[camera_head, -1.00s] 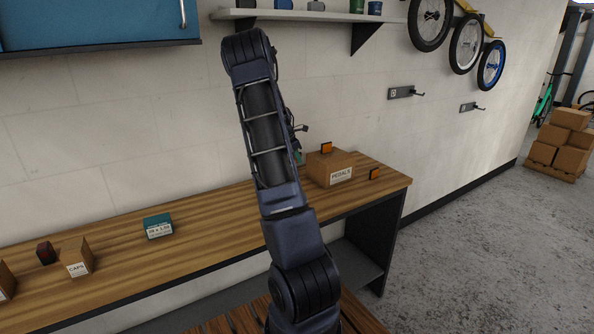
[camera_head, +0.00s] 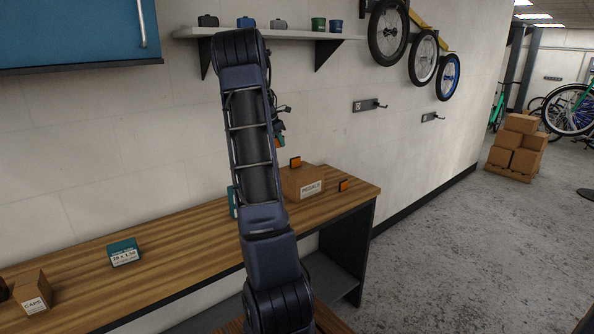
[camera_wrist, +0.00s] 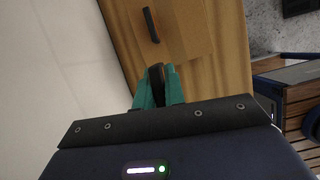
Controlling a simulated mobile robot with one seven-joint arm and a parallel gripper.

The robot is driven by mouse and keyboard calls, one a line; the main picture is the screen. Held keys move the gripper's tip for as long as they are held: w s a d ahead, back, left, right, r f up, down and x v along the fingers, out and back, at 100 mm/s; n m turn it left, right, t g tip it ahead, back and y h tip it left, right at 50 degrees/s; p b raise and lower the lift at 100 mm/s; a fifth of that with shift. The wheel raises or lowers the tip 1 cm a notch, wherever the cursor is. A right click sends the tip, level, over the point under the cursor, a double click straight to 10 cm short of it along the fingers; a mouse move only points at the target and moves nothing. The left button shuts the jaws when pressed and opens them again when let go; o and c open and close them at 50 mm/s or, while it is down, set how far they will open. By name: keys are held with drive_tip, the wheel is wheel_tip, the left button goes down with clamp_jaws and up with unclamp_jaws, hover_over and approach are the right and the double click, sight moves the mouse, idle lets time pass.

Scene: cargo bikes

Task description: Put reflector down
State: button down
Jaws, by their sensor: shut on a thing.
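My gripper (camera_wrist: 157,90) has teal fingers, shut on a dark, narrow piece, the reflector (camera_wrist: 156,76), seen edge-on in the wrist view. An orange reflector (camera_head: 295,162) stands on top of the cardboard pedals box (camera_head: 303,183); in the wrist view a dark bar (camera_wrist: 151,25) lies on the box top, ahead of the fingers. Another orange reflector (camera_head: 343,185) is right of the box, near the bench's end.
The wooden workbench (camera_head: 185,232) runs along the wall, with a teal box (camera_head: 123,252) and a caps box (camera_head: 32,293) at the left. Another teal box is partly behind my arm. A shelf (camera_head: 290,34) and wall hooks are above. Bare bench lies between the boxes.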

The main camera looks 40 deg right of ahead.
wheel_tip(320, 180, up, 8)
drive_tip(key=n, duration=0.1)
hover_over(309, 170)
drive_tip(key=a, duration=0.2)
drive_tip(key=f, duration=2)
drive_tip(key=shift+s+d, duration=0.1)
drive_tip(key=shift+s, duration=0.1)
drive_tip(key=shift+f, duration=0.1)
drive_tip(key=c, duration=1.5)
unclamp_jaws()
